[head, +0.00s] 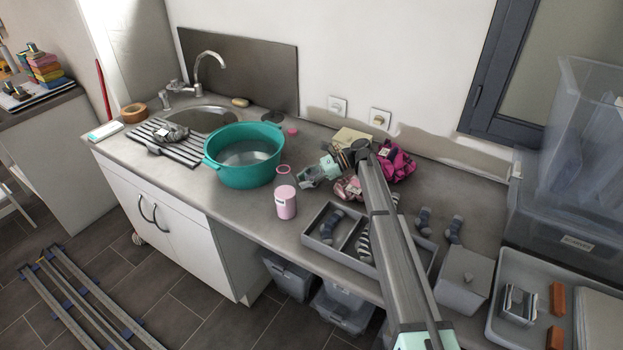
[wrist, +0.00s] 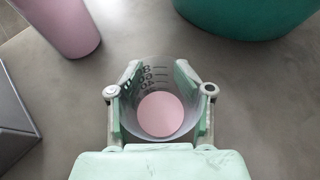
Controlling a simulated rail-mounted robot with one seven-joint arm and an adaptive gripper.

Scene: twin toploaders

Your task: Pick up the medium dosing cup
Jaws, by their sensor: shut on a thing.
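The medium dosing cup is a clear, translucent cup (wrist: 158,80) with dark scale marks on its wall. In the wrist view it sits between the two mint-green pads of my gripper (wrist: 160,93), which touch its sides. A pink round patch shows inside it; I cannot tell whether it is the base or contents. In the head view the cup (head: 309,177) is at the end of my gripper (head: 318,171), right of the teal basin and partly hidden by the fingers. I cannot tell whether it is clear of the worktop.
A teal basin (head: 240,172) stands left of the cup, and a bottle with pink contents (head: 285,203) stands in front. A grey divided tray with socks (head: 318,246) lies at the front edge. Pink cloth (head: 401,166) lies behind my arm.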

